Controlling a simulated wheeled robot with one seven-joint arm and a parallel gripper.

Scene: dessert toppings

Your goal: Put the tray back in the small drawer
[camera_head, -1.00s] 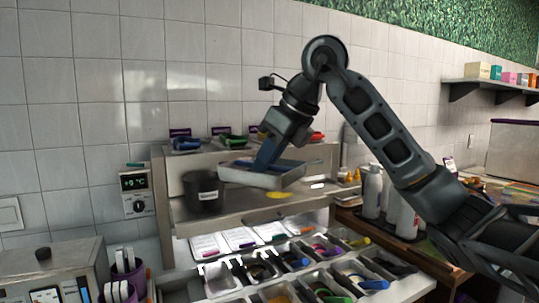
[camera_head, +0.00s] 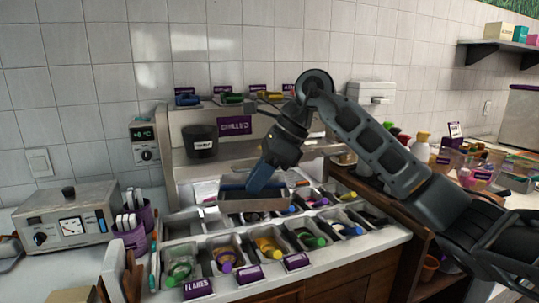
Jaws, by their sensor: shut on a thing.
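My gripper (camera_head: 262,184) is shut on a shallow metal tray (camera_head: 240,205) and holds it above the counter of topping bins. The blue fingers reach down into the tray's inside. The tray looks about level, and I cannot tell what is in it. It hides some of the bins behind it. No drawer that I can identify as the small drawer shows; the wooden cabinet front (camera_head: 345,291) below the counter is only partly in view.
Topping bins with coloured-handled scoops fill the counter, such as the front-left bin (camera_head: 180,268). A dark pot (camera_head: 201,141) stands on the shelf behind. A metal appliance (camera_head: 68,222) and purple cups (camera_head: 133,238) are at the left. Bottles stand at the right.

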